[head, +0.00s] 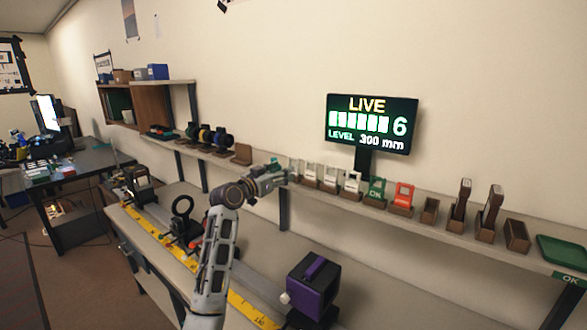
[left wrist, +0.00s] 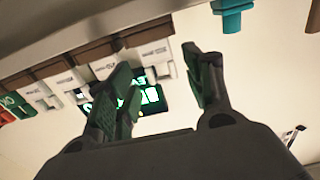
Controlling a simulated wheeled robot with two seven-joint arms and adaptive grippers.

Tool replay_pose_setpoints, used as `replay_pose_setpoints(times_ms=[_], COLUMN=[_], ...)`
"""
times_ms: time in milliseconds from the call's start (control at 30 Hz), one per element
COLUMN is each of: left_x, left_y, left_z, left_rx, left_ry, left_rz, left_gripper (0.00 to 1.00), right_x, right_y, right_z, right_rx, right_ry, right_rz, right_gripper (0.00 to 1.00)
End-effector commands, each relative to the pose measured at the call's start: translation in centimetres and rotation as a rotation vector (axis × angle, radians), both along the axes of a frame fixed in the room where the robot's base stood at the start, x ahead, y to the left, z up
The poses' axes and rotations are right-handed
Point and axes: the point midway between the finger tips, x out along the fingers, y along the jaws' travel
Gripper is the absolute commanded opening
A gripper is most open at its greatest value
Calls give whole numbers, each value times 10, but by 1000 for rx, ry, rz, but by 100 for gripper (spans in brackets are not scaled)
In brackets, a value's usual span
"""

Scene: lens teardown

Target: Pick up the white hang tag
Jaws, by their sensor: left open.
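Several white hang tags stand in a row in small wooden holders on the wall shelf. In the head view one white tag (head: 311,172) stands just right of my left gripper (head: 279,174), and another white tag (head: 352,182) stands further right. In the left wrist view, which looks tilted over, the nearest white tag (left wrist: 150,54) shows between the fingers of my left gripper (left wrist: 160,88). The fingers are open and empty, apart from the tag. Labels on the tags are too small to read. My right gripper is not in view.
A green OK tag (head: 376,189), a red tag (head: 403,196) and wooden holders continue right along the shelf (head: 340,203). A lit sign (head: 371,122) stands behind. A teal object (left wrist: 232,17) is near the left fingers. Below, the bench holds a purple box (head: 313,285).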

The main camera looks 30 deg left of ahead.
Motion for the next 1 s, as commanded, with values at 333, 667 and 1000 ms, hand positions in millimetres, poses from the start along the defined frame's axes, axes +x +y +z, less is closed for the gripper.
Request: replay_pose_setpoints(times_ms=[333, 667, 1000], left_x=[18, 19, 42], left_y=[-2, -2, -7], left_z=[1, 1, 5], left_rx=[0, 0, -2], left_ry=[-2, -1, 0], left_rz=[0, -1, -1], left_gripper=[52, 52, 52], right_x=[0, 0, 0], right_y=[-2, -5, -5], right_z=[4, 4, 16], right_rx=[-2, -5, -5], right_ry=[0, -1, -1], right_rz=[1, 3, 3], right_gripper=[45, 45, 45])
